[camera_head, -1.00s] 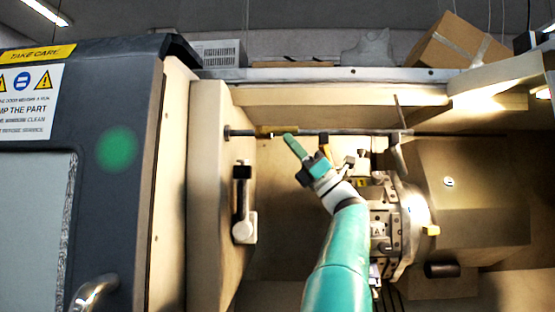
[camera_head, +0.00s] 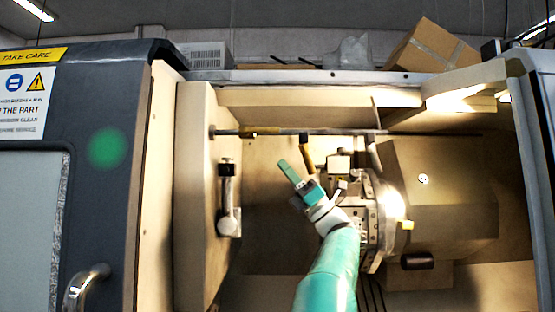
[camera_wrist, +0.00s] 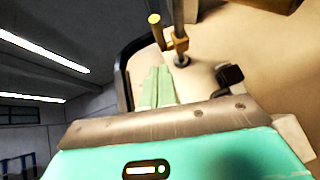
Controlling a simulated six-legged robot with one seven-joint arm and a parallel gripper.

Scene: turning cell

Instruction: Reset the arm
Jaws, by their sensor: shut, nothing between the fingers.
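My gripper (camera_head: 283,166) is inside the open turning machine, at the end of my teal arm, pointing up and to the left. Its green fingers are together with nothing between them. In the wrist view the two fingers (camera_wrist: 157,88) lie side by side at the centre. In the head view the gripper is below a horizontal metal bar (camera_head: 290,133) and apart from it. A yellow-tipped fitting hanging from the bar (camera_head: 307,150) is just to its right.
A turret (camera_head: 370,215) with tool blocks stands right of my arm, beside a beige housing (camera_head: 440,190). On the left wall is a black-and-white lever (camera_head: 228,200). The dark door (camera_head: 95,210) with a handle (camera_head: 80,285) is at far left. Cardboard box (camera_head: 432,48) lies on top.

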